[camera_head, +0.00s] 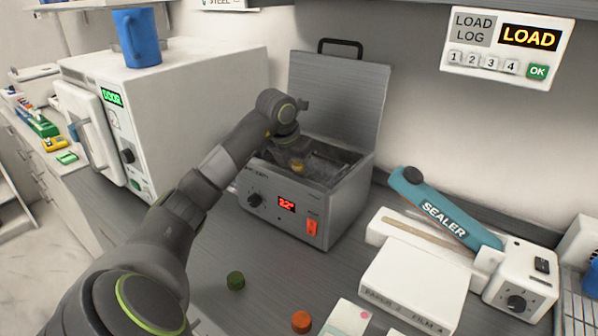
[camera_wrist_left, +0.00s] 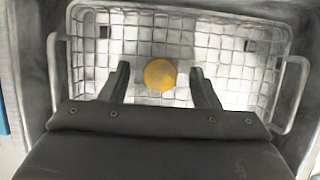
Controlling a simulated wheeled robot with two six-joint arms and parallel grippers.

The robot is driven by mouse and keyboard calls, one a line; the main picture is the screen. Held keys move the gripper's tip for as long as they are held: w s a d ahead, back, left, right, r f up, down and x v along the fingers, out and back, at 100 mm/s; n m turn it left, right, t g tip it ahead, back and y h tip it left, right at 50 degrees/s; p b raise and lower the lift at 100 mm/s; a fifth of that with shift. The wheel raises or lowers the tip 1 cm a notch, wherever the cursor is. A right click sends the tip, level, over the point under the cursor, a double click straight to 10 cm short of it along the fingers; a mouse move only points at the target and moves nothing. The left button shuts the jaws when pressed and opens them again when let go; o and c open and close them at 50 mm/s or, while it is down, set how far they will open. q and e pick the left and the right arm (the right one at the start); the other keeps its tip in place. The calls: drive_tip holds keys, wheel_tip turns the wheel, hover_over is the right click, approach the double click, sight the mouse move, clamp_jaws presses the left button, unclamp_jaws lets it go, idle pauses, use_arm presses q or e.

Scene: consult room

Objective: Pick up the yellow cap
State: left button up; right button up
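The yellow cap (camera_wrist_left: 160,74) is a round disc lying in the wire basket (camera_wrist_left: 228,47) of the open metal bath. It shows small in the head view (camera_head: 298,166), just below my left gripper (camera_head: 293,158). In the left wrist view my left gripper (camera_wrist_left: 160,78) is open, with one finger on each side of the cap and a gap to both. The cap is not gripped. I cannot tell how far the fingertips are above it. My right gripper is in neither view.
The bath (camera_head: 330,215) has its lid (camera_head: 340,95) raised behind the basket. A green cap (camera_head: 236,280) and an orange cap (camera_head: 301,321) lie on the counter in front. The sealer (camera_head: 440,210) stands at right, the white steriliser (camera_head: 165,110) with a blue mug (camera_head: 138,40) at left.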

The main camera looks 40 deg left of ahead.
use_arm(q)
drive_tip(key=c, duration=1.1)
